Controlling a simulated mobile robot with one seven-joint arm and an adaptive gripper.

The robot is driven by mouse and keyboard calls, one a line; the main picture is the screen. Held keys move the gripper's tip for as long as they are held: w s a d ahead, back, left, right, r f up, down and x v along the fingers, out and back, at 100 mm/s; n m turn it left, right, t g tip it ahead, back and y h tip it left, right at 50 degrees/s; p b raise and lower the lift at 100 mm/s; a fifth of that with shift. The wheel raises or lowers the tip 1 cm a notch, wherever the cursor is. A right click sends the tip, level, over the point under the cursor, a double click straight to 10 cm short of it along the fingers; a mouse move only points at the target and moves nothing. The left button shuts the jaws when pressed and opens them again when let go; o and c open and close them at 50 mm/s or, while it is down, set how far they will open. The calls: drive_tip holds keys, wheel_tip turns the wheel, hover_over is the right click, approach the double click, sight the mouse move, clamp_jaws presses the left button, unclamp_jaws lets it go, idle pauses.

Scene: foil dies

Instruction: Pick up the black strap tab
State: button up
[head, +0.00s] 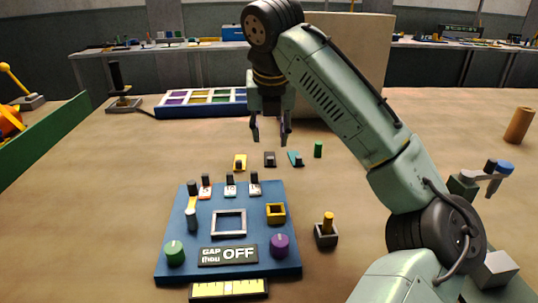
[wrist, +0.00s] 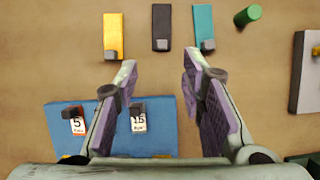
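The black strap tab (head: 270,158) lies on the table between the yellow strap tab (head: 240,162) and the teal strap tab (head: 295,158). In the wrist view the black tab (wrist: 161,22) is a dark strip with a small grey block at its near end, just beyond the space between my fingers. My gripper (head: 270,138) points down and hangs above the table near the row of tabs. It also shows in the wrist view (wrist: 158,68), where its two fingers are apart with nothing between them.
A green cylinder (head: 318,149) stands right of the teal tab. In front is a blue board (head: 180,262) with knobs, tags, a square frame and a "GAP thou OFF" plate. A blue tray with coloured compartments (head: 160,111) is behind. A small dark holder (head: 326,238) stands right of the board.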

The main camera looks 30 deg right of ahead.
sight(270, 157)
drive_tip(key=x, duration=0.3)
drive_tip(key=shift+f, duration=0.2)
drive_tip(key=shift+d+p+x, duration=0.2)
drive_tip(key=shift+p+x, duration=0.15)
drive_tip(key=shift+x, duration=2.4)
drive_tip(key=shift+c, duration=0.2)
drive_tip(key=shift+r, duration=0.1)
clamp_jaws()
